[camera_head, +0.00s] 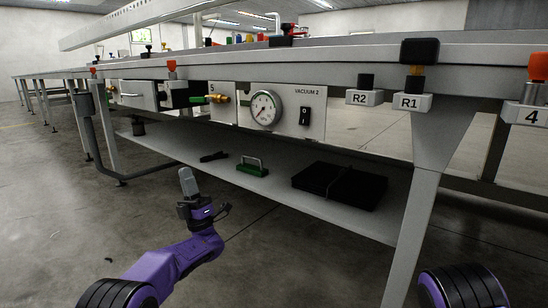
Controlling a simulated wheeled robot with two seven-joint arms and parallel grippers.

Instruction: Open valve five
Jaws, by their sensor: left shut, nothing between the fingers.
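A panel marked 5 (222,90) is on the front of the long grey bench. A brass valve fitting (218,98) sticks out of it to the left, with a small green part (198,99) at its outer end. How far the valve is turned cannot be told. My left gripper (186,172) is shut and empty, pointing up, below and left of the valve in the picture and apart from it. My right gripper is out of view.
A vacuum panel holds a round gauge (265,108) and black switch (305,116). The lower shelf (225,178) carries a black case (338,184) and green-handled tool (252,168). Open floor lies in front.

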